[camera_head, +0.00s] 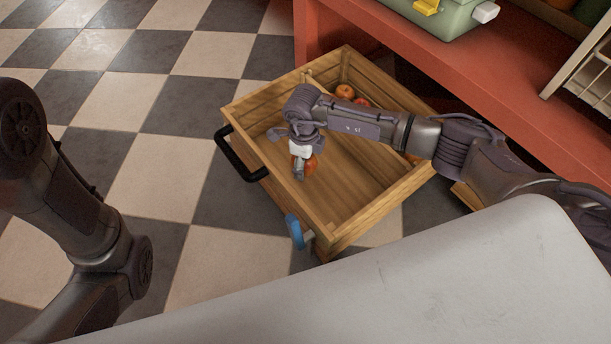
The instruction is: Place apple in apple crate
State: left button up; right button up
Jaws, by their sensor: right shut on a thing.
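The apple crate (362,221) is a wooden box with slatted walls, standing on the floor below a red shelf. Two red-orange apples (345,92) lie in its far corner, and part of another reddish thing shows at its right wall, mostly behind my arm. My right gripper (304,167) hangs over the near left part of the crate, pointing down. It is shut on an apple (312,165), which is partly hidden by the fingers. I cannot tell how high the apple is above the crate floor. My left arm shows at the left, but its gripper is out of view.
A black handle (240,153) is on the crate's left side, and a blue thing (294,231) is at its near corner. The red shelf (455,75) carries a green case (440,15). A white rack (585,75) is at the right. Checkered floor is clear to the left.

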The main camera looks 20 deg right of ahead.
notch_tip(320, 180, down, 5)
jog(key=b, duration=0.3)
jog(key=shift+r, duration=0.3)
jog(key=o, duration=1.3)
jog(key=shift+c, duration=0.2)
